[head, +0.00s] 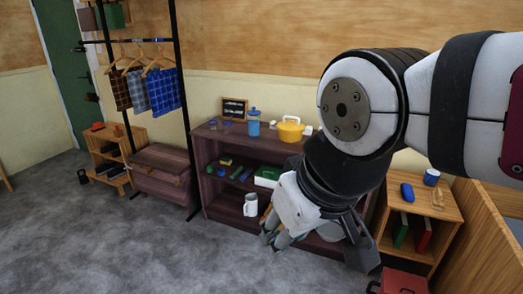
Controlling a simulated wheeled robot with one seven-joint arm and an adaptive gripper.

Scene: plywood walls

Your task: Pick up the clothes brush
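My gripper (275,238) points down in front of the dark shelf unit, with its grey fingers near a white mug in the picture. I cannot identify the clothes brush with certainty. Small candidates are a green-and-yellow item (226,160) and a long green item (237,173) on the middle shelf, and a blue rounded item (407,192) on the wooden shelf at right. My arm hides part of the dark unit's right side.
The dark shelf unit (228,200) holds a blue canister (254,124), a yellow pot (290,130) and the white mug (250,205). A chest (160,178) and clothes rack stand left. A red box (403,280) is at lower right. Grey carpet (110,240) is clear at front left.

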